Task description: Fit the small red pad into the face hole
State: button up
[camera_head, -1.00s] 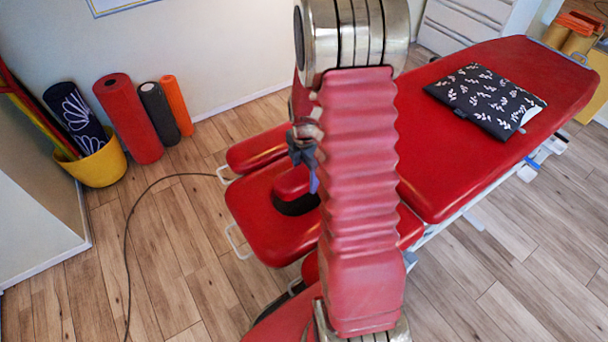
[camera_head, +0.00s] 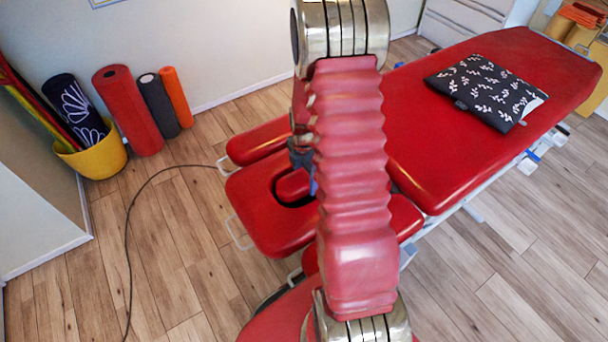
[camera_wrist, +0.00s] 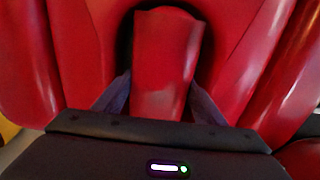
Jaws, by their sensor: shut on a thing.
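The small red pad (camera_wrist: 165,65) stands between the two dark fingers of my gripper (camera_wrist: 160,98) in the wrist view; the gripper is shut on it. In the head view the pad (camera_head: 293,186) shows at the dark face hole (camera_head: 285,203) in the red headrest (camera_head: 250,205), over its middle and right part. Dark gaps of the hole (camera_wrist: 125,40) show on both sides of the pad in the wrist view. I cannot tell how deep the pad sits. My arm hides the right edge of the hole and most of the gripper in the head view.
Red armrests flank the headrest, one at the back (camera_head: 258,140). The long red table (camera_head: 430,150) bears a dark patterned cushion (camera_head: 487,90). A black cable (camera_head: 128,240) lies on the wood floor. Rolls (camera_head: 127,110) and a yellow bucket (camera_head: 97,155) stand by the wall.

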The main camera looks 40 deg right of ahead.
jog(key=shift+f, duration=1.25)
jog(key=o, duration=1.2)
jog(key=shift+r, duration=0.1)
notch_tip(320, 180, up, 14)
jog(key=shift+f, duration=0.25)
dwell(0.4)
